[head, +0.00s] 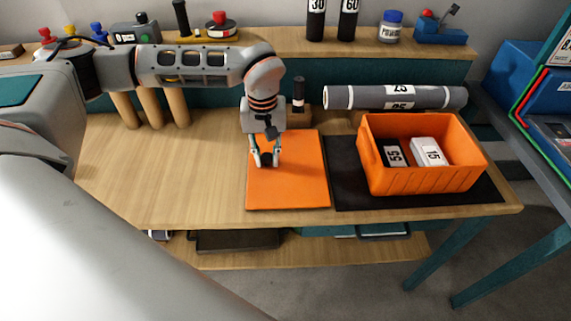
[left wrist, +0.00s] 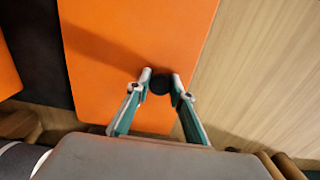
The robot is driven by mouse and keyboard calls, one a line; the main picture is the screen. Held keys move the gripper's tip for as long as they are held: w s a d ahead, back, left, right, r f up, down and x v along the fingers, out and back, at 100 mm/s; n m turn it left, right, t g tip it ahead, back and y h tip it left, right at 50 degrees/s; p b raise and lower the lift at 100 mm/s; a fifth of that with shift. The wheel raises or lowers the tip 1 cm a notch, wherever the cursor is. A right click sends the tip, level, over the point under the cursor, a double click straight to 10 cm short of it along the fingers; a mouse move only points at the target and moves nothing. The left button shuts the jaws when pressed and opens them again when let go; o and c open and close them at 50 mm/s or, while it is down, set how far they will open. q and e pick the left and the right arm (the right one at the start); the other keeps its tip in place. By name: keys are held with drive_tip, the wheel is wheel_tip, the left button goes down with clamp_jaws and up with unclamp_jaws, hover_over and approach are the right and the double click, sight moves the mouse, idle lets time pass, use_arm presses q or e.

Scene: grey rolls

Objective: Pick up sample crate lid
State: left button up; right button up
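The sample crate lid (head: 290,185) is a flat orange panel lying on the wooden table, left of the black mat. It has a small round black knob, seen in the left wrist view (left wrist: 159,84). My left gripper (head: 265,162) points down over the lid with its fingers on either side of the knob. In the left wrist view the fingertips (left wrist: 160,76) are close to the knob; I cannot tell whether they touch it. The orange crate (head: 425,180) stands open on the mat, holding a black block marked 55 and a white block marked 15. My right gripper is not in view.
The black mat (head: 350,190) lies right of the lid. Grey rolls (head: 395,97) lie behind the crate. A back shelf (head: 270,42) carries bottles and small devices. The table left of the lid (head: 165,175) is clear. A blue rack (head: 540,90) stands at the right.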

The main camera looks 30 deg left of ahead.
use_arm(q)
clamp_jaws()
